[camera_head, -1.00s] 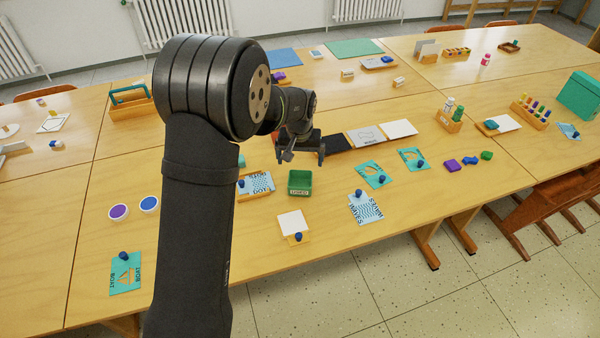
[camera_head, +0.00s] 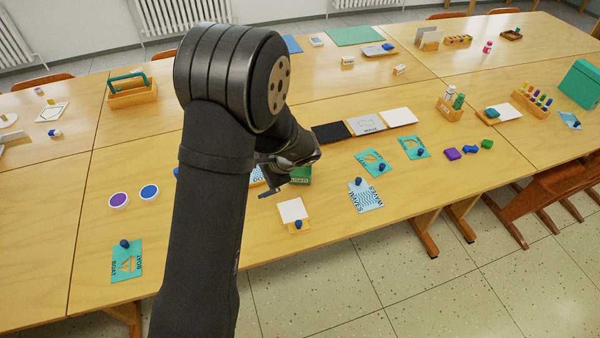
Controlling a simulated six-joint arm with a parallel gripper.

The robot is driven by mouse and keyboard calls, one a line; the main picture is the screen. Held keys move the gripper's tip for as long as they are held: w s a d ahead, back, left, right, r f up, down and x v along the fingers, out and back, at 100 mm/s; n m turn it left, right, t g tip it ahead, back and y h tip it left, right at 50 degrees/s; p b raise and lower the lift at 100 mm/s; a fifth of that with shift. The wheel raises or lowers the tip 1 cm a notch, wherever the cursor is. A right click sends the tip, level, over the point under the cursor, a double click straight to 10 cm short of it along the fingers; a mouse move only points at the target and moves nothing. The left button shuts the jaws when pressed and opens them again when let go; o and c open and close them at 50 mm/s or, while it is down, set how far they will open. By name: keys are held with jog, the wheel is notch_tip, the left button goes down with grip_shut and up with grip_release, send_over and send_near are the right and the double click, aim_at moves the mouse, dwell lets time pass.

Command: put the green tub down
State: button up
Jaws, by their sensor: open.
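The green tub (camera_head: 301,174) stands on the wooden table, just behind the white card with the blue knob. My gripper (camera_head: 277,188) is low in front of the tub and on its left, and covers much of it. The jaws are open. I cannot tell whether a finger touches the tub or hangs beside it. The tub's front and left side are mostly hidden.
The white card with the blue knob (camera_head: 292,209) lies just in front of my gripper. A patterned blue card (camera_head: 256,177) is partly hidden on the left. A patterned card (camera_head: 365,198) lies to the right. Black, grey and white panels (camera_head: 366,124) lie behind.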

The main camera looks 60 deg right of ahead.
jog(key=a+m+t, duration=0.1)
jog(key=m, duration=0.1)
jog(key=m+g+h, duration=0.4)
jog(key=m+h, duration=1)
jog(key=m, duration=1)
send_near(298, 176)
jog(key=v, duration=0.3)
jog(key=shift+w+a+r, duration=0.1)
jog(key=shift+a+r, duration=0.15)
jog(key=shift+r, duration=0.15)
jog(key=shift+d+f+m, duration=0.1)
jog(key=shift+f+m, duration=0.05)
jog(key=shift+m, duration=0.25)
jog(key=x, duration=1.1)
jog(key=shift+f, duration=0.2)
jog(key=shift+s+x, duration=0.15)
jog(key=shift+x, duration=1.3)
jog(key=shift+s+x, duration=0.1)
jog(key=shift+x, duration=1.35)
jog(key=shift+d+r, duration=0.15)
jog(key=shift+c, duration=0.3)
